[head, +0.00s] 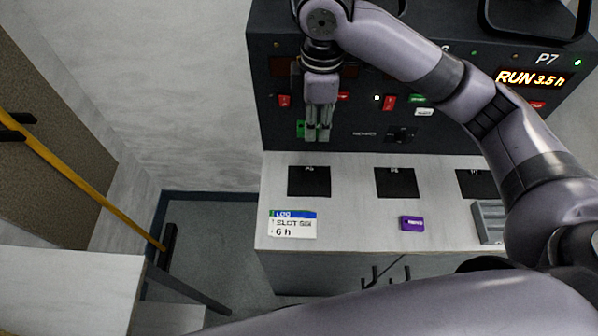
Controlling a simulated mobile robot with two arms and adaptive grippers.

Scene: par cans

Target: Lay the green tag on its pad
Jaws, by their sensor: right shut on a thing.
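My right gripper (317,133) reaches in from the right and hangs fingers down in front of the dark rack's face. It is shut on the green tag (300,128), which shows at the left of the fingers and is mostly hidden by them. Gripper and tag appear above and behind the black pad marked P5 (309,182). A second black pad, P6 (396,183), lies to the right, and a third, P7 (474,183), is partly covered by my arm. The pads I can see are bare. My left gripper is not in view.
A purple tag (412,223) and a white log card (294,224) lie on the pale bench top (352,222). A grey tray (488,221) stands at the right. The dark rack (365,133) closes off the back, with red switches and a lit RUN display (532,79).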

